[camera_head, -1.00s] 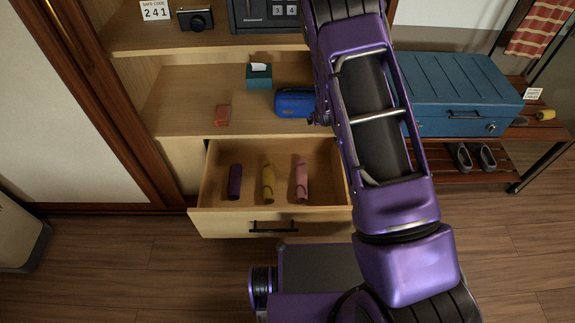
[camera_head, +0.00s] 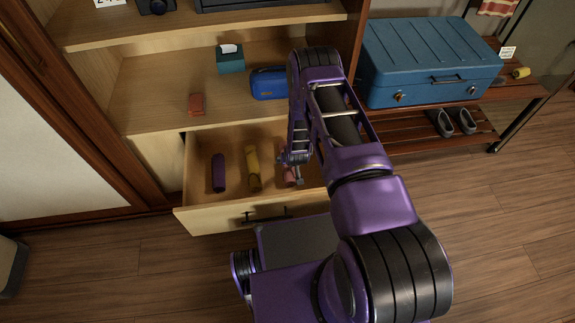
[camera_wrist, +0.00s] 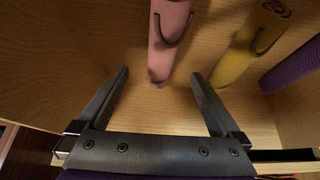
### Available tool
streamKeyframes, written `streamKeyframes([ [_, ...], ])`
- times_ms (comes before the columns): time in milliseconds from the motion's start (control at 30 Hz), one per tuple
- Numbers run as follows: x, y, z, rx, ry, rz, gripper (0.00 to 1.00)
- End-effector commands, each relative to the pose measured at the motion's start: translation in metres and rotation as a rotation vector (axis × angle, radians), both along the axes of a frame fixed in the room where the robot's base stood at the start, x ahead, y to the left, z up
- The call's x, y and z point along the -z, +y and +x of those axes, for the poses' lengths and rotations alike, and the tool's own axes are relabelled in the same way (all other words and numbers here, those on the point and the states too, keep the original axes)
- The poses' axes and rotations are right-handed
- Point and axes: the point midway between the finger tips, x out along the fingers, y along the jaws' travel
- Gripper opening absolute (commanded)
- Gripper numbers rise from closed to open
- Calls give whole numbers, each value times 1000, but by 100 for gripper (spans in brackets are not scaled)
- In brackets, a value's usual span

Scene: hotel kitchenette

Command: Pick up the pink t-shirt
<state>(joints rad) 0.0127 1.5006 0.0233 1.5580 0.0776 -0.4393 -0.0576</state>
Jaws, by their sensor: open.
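The pink t-shirt (camera_wrist: 167,42) is rolled up and lies in the open drawer. In the wrist view it is at the top centre, its near end lying between and a little beyond the tips of my gripper (camera_wrist: 160,75). My gripper is open with nothing between its fingers. In the head view my gripper (camera_head: 297,172) is over the right part of the drawer (camera_head: 222,222) and partly hides the pink t-shirt (camera_head: 290,179). Whether the fingers touch the drawer floor I cannot tell.
A yellow roll (camera_head: 252,168) lies left of the pink one in the head view, and a purple roll (camera_head: 218,173) further left. The drawer walls stand close around. A blue pouch (camera_head: 269,84) and a tissue box (camera_head: 230,60) are on the shelf above.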

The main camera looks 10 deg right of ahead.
Motion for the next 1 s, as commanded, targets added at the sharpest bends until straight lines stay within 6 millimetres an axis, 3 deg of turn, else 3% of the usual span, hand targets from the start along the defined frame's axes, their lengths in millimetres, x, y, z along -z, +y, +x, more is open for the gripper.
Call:
streamKeyframes([
  [100, 20, 0, 9, -1, 0, 0, 100],
  [367, 34, -1, 18, -2, 0, -1, 100],
  [700, 74, 0, 35, -2, 0, -1, 100],
  [1000, 77, 0, 39, -2, 1, -1, 100],
])
